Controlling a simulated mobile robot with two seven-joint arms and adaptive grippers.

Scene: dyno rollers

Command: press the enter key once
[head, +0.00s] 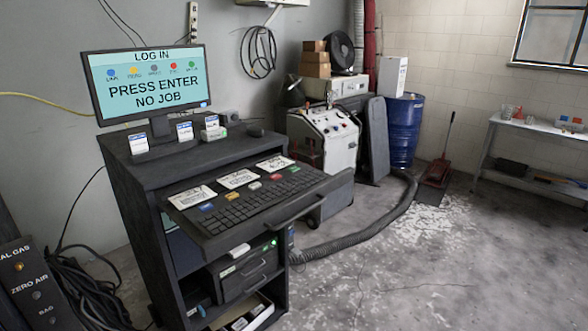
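A black keyboard (246,204) lies on the pulled-out drawer (290,208) of a dark cabinet. Its keys are too small for me to single out the enter key. A monitor (148,82) on top of the cabinet reads "LOG IN", "PRESS ENTER" and "NO JOB", with a row of coloured round icons. Neither of my grippers shows in the head view.
Several white cards (238,179) lie behind the keyboard, and small boxes (138,143) stand below the monitor. A grey machine (325,137), a blue drum (404,130) and a thick floor hose (370,237) are to the right. The floor at front right is clear.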

